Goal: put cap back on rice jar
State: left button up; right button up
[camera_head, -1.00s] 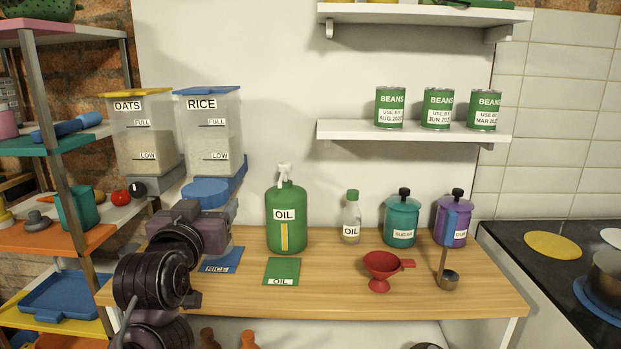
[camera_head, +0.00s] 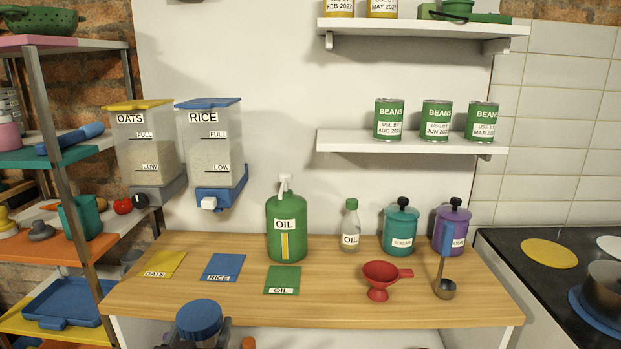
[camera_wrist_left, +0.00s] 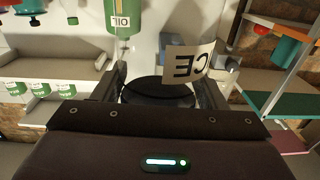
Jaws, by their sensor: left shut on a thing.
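The rice jar's round blue cap (camera_head: 200,317) shows at the bottom edge of the head view, in front of the table. The jar beneath it is mostly cut off by the frame. In the left wrist view, a white label with the letters CE (camera_wrist_left: 188,63) shows upside down beside a dark round top (camera_wrist_left: 157,90) between the fingers. The cap appears to be on the jar, but how well it is seated cannot be told. My left gripper (camera_wrist_left: 163,97) is shut on the jar near its top. My right gripper is out of view.
On the table (camera_head: 330,305) are a blue RICE mat (camera_head: 223,267), an OATS mat (camera_head: 163,263), an OIL mat (camera_head: 282,279), a green oil bottle (camera_head: 287,228) and a red funnel (camera_head: 379,279). The rice dispenser (camera_head: 212,150) hangs behind. The left front tabletop is clear.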

pick_arm(q)
jog(key=s+f, duration=0.4)
jog(key=s, duration=0.1)
jog(key=shift+s+p, duration=0.15)
jog(key=shift+p, duration=0.2)
jog(key=s+d+f+m+g+h, duration=0.2)
jog(key=d+m+g+h, duration=0.2)
jog(key=d+m+h, duration=0.4)
jog(key=d+h, duration=0.3)
jog(key=d, duration=0.3)
jog(key=shift+h, duration=0.3)
